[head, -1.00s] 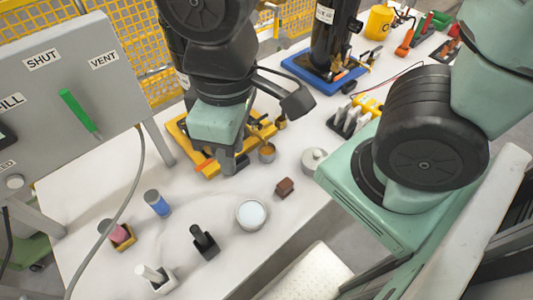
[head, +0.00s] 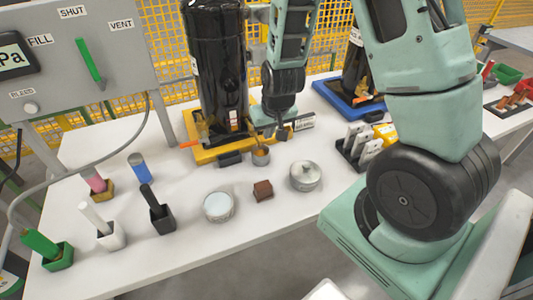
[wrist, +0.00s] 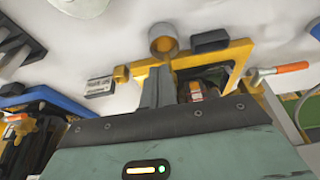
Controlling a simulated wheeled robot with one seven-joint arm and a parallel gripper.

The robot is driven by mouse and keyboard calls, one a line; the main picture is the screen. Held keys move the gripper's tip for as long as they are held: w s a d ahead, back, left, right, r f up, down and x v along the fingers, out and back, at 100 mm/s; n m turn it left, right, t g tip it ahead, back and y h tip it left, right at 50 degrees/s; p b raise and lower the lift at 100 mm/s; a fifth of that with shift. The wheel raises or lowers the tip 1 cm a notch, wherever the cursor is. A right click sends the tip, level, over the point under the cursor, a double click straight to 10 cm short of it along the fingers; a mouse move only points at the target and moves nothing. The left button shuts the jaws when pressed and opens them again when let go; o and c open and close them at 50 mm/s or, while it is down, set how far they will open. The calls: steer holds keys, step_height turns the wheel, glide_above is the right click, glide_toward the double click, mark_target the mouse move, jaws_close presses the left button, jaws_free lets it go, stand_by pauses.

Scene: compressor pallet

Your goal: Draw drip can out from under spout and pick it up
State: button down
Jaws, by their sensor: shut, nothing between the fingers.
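The drip can (head: 261,156), a small grey-brown open cup, stands upright at the front edge of the yellow pallet (head: 205,154) under the black compressor (head: 215,75). In the wrist view the can (wrist: 163,40) is just beyond my fingertips. My gripper (head: 283,133) is shut and empty, behind and slightly right of the can, with a small gap in the picture. Its fingers also show in the wrist view (wrist: 157,75). I cannot make out the spout clearly; my gripper and wrist hide part of the brass fittings there.
A lidded metal tin (head: 305,176), a brown block (head: 263,190) and a round pale-topped dish (head: 218,206) stand in front. A black rack (head: 358,150) is at right. A white label (head: 301,122) is beside my gripper. Orange-tipped lever (wrist: 290,68) sticks out from the pallet.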

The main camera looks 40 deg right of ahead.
mark_target(264, 148)
steer(key=x, duration=0.9)
steer(key=shift+w+f, duration=0.2)
steer(key=shift+f, duration=0.15)
